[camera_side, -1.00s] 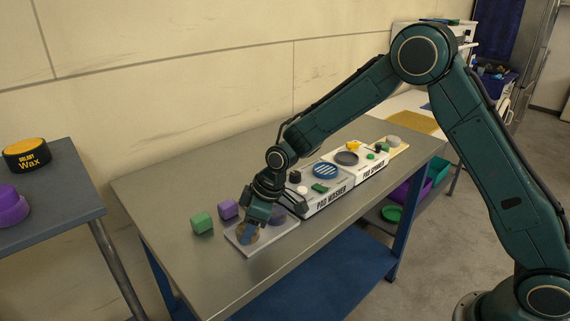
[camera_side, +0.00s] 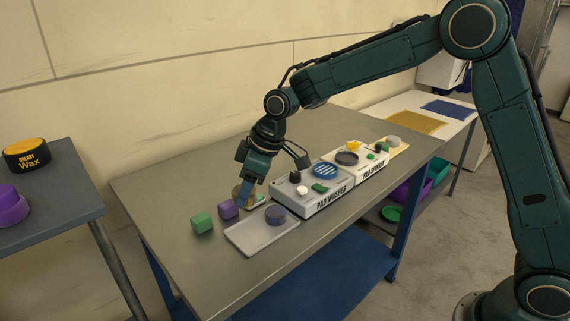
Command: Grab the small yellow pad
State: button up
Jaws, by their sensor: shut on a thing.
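My gripper (camera_side: 246,190) points down behind the pale tray (camera_side: 255,236), near the purple block. It is shut on a small tan-yellow round pad (camera_side: 237,191), which shows partly behind the fingers. I cannot tell whether the pad touches the table or hangs just above it. A round purple pad (camera_side: 275,214) lies on the right part of the tray. The rest of the tray is bare.
A green block (camera_side: 202,223) and a purple block (camera_side: 228,209) stand left of the tray. The pad washer (camera_side: 325,202) and pad spinner (camera_side: 374,171) stand to the right. A wax tin (camera_side: 27,156) sits on the left table. The front of the table is clear.

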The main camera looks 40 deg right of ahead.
notch_tip(320, 180, up, 9)
dwell(0.3)
dwell(0.5)
